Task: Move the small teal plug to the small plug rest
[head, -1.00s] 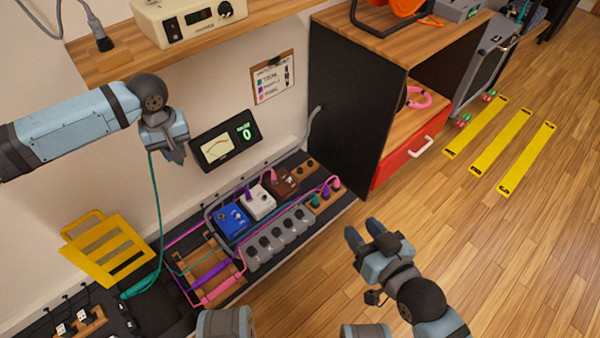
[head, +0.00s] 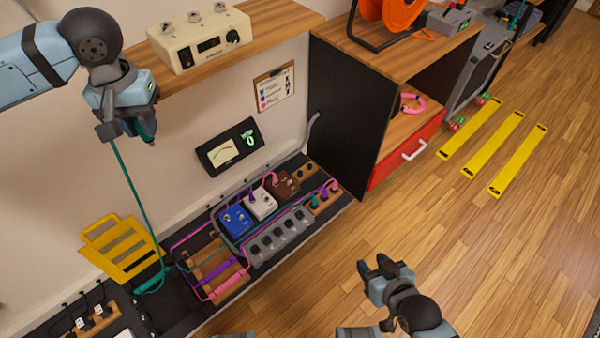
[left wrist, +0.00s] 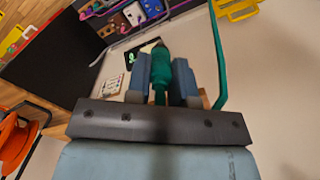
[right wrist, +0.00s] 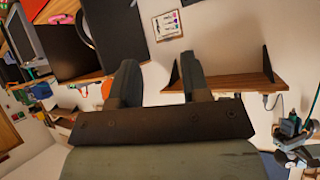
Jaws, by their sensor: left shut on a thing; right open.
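My left gripper (head: 136,126) is high in front of the wall, below the left end of the wooden shelf. It is shut on a small teal plug (left wrist: 160,68), which lies between its fingers in the left wrist view. A teal cable (head: 127,180) hangs from it toward the yellow rack. A small wooden block (head: 322,198) on the pedalboard holds teal, purple and pink plug ends. Another wooden block (head: 304,172) lies behind it. I cannot tell which block is the small plug rest. My right gripper (head: 385,275) is open and empty above the floor.
The wooden shelf (head: 270,35) carries a cream amp unit (head: 200,40). Below are pedals, a grey power strip (head: 278,238) and a wooden rack (head: 212,268) with purple and pink plugs. A black cabinet side (head: 345,115) stands right of the pedals.

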